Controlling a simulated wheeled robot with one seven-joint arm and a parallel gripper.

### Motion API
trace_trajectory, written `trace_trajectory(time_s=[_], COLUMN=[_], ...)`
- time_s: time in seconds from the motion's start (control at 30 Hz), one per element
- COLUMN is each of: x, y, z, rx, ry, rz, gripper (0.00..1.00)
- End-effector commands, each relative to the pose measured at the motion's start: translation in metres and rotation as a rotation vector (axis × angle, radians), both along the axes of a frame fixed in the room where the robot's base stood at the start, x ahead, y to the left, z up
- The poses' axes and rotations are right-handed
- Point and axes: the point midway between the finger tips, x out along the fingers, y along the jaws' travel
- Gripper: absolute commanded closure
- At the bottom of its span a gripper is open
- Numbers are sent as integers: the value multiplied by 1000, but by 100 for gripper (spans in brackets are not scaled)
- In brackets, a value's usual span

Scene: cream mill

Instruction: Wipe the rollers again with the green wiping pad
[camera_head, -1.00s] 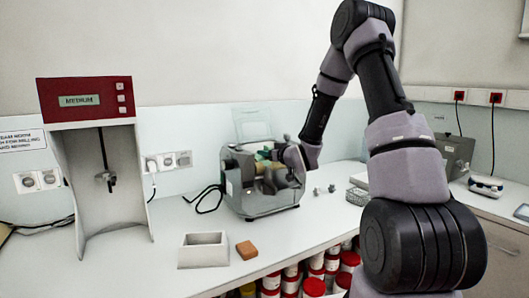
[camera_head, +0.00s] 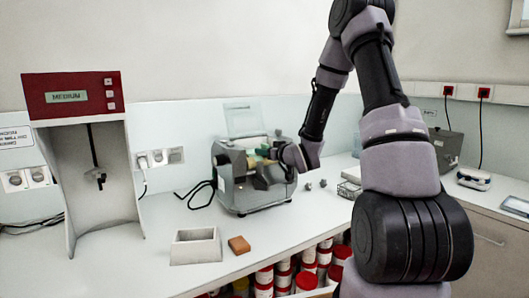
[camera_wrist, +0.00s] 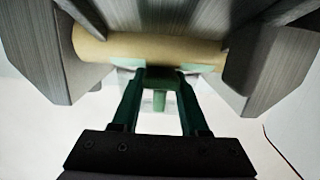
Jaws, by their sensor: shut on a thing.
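The grey mill (camera_head: 226,190) stands on the bench with its clear lid raised. In the wrist view a tan roller (camera_wrist: 150,45) lies across between the mill's grey side walls. My gripper (camera_wrist: 160,77) is shut on the green wiping pad (camera_wrist: 190,67), whose green edge shows at the fingertips just below the roller. Most of the pad is hidden, and I cannot tell whether it touches the roller. In the head view my gripper reaches into the mill's top from the right, its fingers mostly hidden. Only one roller shows clearly.
A red-topped machine (camera_head: 72,95) stands at the left. Small grey pieces (camera_head: 315,184) lie right of the mill. Red-lidded jars (camera_head: 307,280) are below the bench edge.

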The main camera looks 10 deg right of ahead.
Motion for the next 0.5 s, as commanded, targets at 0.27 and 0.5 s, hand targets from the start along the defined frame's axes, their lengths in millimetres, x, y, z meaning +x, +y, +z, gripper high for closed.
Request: trace_trajectory(time_s=[0.27,0.5], x=[0,0], y=[0,0], z=[29,53], rx=[-1,-1], ry=[-4,-3], rz=[0,0], gripper=[100,100])
